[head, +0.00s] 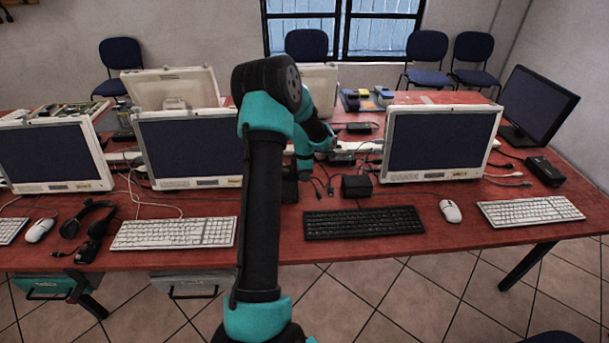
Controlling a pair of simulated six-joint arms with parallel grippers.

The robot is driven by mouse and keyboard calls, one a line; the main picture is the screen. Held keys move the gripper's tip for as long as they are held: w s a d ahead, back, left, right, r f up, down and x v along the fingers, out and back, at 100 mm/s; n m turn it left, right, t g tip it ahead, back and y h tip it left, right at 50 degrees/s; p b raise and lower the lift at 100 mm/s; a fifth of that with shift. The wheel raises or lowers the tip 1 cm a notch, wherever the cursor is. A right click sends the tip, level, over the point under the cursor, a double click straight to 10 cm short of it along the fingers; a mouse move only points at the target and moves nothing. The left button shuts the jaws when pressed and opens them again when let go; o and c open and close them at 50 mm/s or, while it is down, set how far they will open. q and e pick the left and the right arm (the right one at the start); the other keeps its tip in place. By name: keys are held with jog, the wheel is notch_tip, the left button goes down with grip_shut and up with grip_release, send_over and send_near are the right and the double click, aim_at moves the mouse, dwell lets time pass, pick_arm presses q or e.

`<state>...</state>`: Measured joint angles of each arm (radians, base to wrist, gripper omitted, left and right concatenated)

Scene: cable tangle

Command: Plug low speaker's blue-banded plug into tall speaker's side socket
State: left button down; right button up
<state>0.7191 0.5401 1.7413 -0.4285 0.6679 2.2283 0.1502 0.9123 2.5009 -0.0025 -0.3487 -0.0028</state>
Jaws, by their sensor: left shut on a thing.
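My left arm rises through the middle of the head view, and its gripper (326,146) is over the back part of the red desk. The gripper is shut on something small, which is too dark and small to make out. A low black box (356,186), which looks like the low speaker, sits right of and nearer than the gripper. A taller dark box (290,188), possibly the tall speaker, stands left of it, partly hidden by my arm. Dark cable ends (322,186) lie between the two boxes. I cannot make out a blue band or the side socket.
The red desk (450,243) holds white-framed monitors (440,140) on both sides of my arm. A black keyboard (363,222) lies in front of the low box, with a white mouse (450,211) to its right. A black adapter (360,128) and loose cables lie farther back.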

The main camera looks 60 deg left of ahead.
pick_arm(q)
jog(key=c, duration=1)
grip_release()
jog(key=shift+c, duration=0.2)
jog(key=shift+r, duration=0.15)
notch_tip(320, 180, up, 17)
